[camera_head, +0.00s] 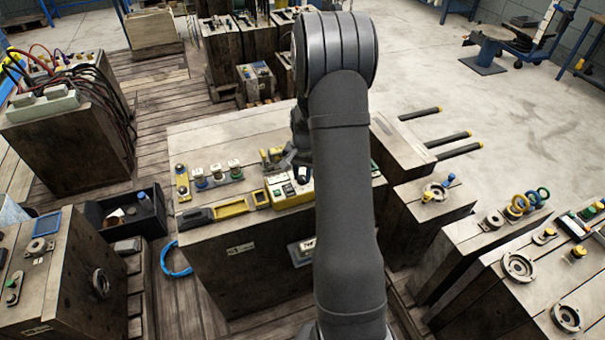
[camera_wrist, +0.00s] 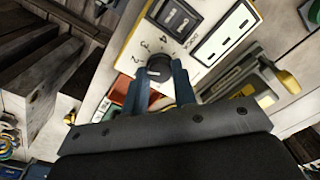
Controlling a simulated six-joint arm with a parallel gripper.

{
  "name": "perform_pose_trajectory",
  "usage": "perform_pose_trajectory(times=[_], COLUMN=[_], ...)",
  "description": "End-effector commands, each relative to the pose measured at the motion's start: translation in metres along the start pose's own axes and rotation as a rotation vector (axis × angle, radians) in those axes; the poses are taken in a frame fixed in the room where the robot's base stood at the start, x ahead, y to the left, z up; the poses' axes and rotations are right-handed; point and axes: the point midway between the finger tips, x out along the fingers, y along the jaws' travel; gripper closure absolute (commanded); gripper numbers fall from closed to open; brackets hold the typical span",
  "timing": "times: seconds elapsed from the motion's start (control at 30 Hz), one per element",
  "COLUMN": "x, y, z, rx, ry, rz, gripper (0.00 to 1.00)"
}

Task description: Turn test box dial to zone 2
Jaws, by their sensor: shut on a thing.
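The test box (camera_head: 287,189) is a cream and yellow box on the large block in the middle, partly hidden by my arm in the head view. In the wrist view its face (camera_wrist: 128,62) carries a small black dial (camera_wrist: 159,67) with numbers around one side; 2, 3 and 4 are readable. A pale mark shows on the dial, but I cannot tell surely which number it points to. My gripper (camera_wrist: 160,80) has its two blue-grey fingers on either side of the dial, shut on it. In the head view the fingertips are hard to make out.
A black counter window (camera_wrist: 178,18) and a white slotted panel (camera_wrist: 227,37) sit beside the dial. A yellow-ended grey tool (camera_head: 232,208) lies left of the box. Several small knobbed parts (camera_head: 217,172) stand behind it. A black bin (camera_head: 125,215) is at the left.

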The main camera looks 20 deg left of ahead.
Motion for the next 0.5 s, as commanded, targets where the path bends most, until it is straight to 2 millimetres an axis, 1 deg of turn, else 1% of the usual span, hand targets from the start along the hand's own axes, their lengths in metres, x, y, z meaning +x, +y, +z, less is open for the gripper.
perform_pose_trajectory(times=[0.2,0.5], x=[-0.0013,-0.0014], y=[-0.0006,-0.0007], z=[-0.0009,-0.0011], rx=[0.050,0.062], ry=[0.005,0.005], rz=[-0.002,-0.002], gripper=[0.98,0.98])
